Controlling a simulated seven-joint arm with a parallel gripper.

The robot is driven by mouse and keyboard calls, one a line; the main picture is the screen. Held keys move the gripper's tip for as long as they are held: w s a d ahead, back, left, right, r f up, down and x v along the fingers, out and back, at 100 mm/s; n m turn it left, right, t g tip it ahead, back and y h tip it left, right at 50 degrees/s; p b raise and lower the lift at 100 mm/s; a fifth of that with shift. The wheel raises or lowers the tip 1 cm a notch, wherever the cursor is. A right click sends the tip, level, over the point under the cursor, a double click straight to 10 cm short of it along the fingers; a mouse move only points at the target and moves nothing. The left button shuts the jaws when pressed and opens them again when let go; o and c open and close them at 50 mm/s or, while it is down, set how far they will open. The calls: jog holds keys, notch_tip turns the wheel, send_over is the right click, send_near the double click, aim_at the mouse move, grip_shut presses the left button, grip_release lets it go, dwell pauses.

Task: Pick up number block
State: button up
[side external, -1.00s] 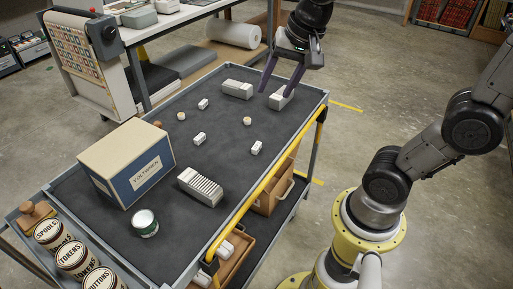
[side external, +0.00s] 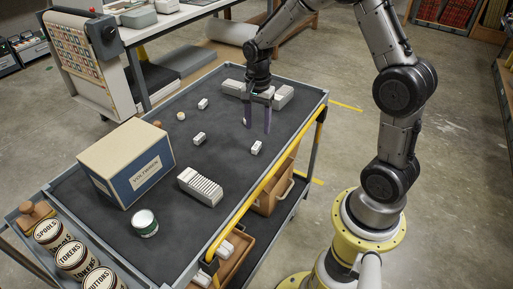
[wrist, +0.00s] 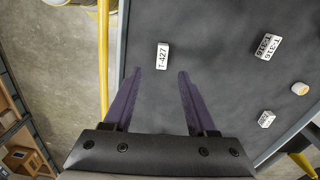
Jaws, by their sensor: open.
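A small white number block marked T-427 (wrist: 162,56) lies on the dark mat, ahead of my fingertips in the wrist view. It appears to be the small white block near the yellow rail in the side view (side external: 256,147). My gripper (side external: 257,129) is open and empty above the mat, its purple fingers pointing down, just behind that block. In the wrist view, the fingers of my gripper (wrist: 160,72) are spread apart. A second white block, marked T-316 (wrist: 266,46), lies to the right. A third small white block (wrist: 266,119) has a label too small to read.
A small round cream piece (wrist: 300,88) lies on the mat. A yellow rail (side external: 245,205) edges the cart.

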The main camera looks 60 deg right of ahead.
aim_at(256, 145)
jog(key=shift+w+a+f, duration=0.1)
jog(key=shift+w+f, duration=0.05)
jog(key=shift+f, duration=3.55)
grip_shut()
